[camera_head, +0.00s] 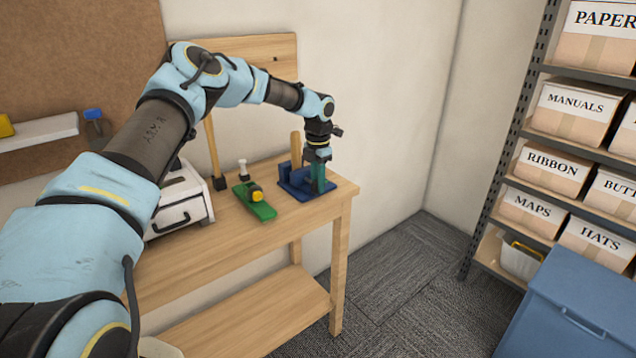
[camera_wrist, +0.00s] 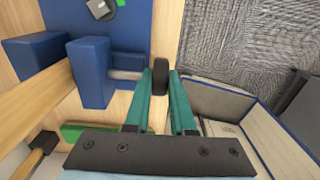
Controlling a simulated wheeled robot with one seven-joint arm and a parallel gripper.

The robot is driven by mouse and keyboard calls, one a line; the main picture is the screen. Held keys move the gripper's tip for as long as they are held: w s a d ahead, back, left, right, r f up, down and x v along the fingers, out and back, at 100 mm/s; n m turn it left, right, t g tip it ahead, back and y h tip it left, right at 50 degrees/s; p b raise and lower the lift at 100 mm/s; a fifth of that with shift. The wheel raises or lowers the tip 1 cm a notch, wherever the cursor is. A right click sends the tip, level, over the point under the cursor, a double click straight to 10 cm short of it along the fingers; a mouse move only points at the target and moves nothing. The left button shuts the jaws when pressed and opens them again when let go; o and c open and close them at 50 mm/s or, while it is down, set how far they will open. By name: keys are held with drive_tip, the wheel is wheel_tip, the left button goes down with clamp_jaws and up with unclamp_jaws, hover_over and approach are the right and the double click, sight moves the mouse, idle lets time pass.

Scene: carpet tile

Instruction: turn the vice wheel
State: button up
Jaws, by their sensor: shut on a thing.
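The blue vice (camera_head: 287,183) stands at the right end of the wooden workbench, with an upright wooden piece (camera_head: 296,148) at its jaws. In the wrist view the blue vice jaws (camera_wrist: 92,72) are at the left, and a short light screw shaft (camera_wrist: 127,74) leads to the black vice wheel (camera_wrist: 160,72). My gripper (camera_head: 318,186) points down at the vice's right side. In the wrist view its teal fingers (camera_wrist: 161,90) lie on either side of the wheel, shut on its rim. The wheel's lower part is hidden between the fingers; the head view does not show the wheel clearly.
A long-handled mallet (camera_head: 219,182) and a white case (camera_head: 180,212) stand further left. Shelves with labelled boxes (camera_head: 550,163) and a blue bin (camera_head: 570,305) are at the right.

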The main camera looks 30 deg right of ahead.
clamp_jaws()
